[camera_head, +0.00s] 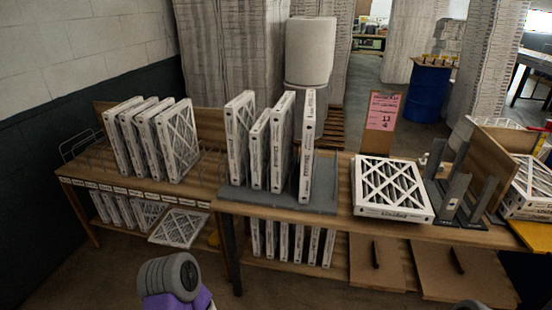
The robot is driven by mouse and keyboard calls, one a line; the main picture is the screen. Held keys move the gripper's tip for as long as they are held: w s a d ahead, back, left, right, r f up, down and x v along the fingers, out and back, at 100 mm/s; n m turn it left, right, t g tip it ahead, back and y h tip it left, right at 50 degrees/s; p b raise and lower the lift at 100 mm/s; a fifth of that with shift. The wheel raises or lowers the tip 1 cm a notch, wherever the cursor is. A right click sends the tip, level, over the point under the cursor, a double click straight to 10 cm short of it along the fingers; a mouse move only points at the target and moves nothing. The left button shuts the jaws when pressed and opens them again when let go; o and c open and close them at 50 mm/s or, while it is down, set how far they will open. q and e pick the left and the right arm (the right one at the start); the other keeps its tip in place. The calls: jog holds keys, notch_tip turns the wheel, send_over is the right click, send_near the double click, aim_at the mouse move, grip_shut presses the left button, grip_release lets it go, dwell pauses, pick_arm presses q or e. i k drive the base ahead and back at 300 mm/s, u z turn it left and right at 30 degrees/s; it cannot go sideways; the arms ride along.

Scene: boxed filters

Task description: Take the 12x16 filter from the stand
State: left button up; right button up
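Several white-framed filters stand upright on a grey stand (262,200) on the middle table. They include a leftmost filter (238,140), a shorter one beside it (258,150), a taller one (282,140) and a narrow-looking one at the right end (307,147). Printing shows on their edges, but it is too small to tell which is the 12x16 filter. Neither gripper is in view. A grey and purple part of my arm shows at the bottom left of centre, well in front of the tables, and a small grey part at the bottom right.
More filters (150,135) stand in a wire rack on the left table. One filter (392,190) lies flat on the right part, beside grey upright brackets (450,200). A pink sign (383,111) stands behind. Lower shelves hold more filters (293,243). Floor in front is clear.

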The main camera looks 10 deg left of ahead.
aim_at(282, 115)
jog(key=u, duration=0.15)
jog(key=k, duration=0.9)
jog(key=u, duration=1.7)
jog(key=i, duration=2.1)
jog(key=z, duration=1.05)
jog(key=i, duration=1)
jog(key=z, duration=1.15)
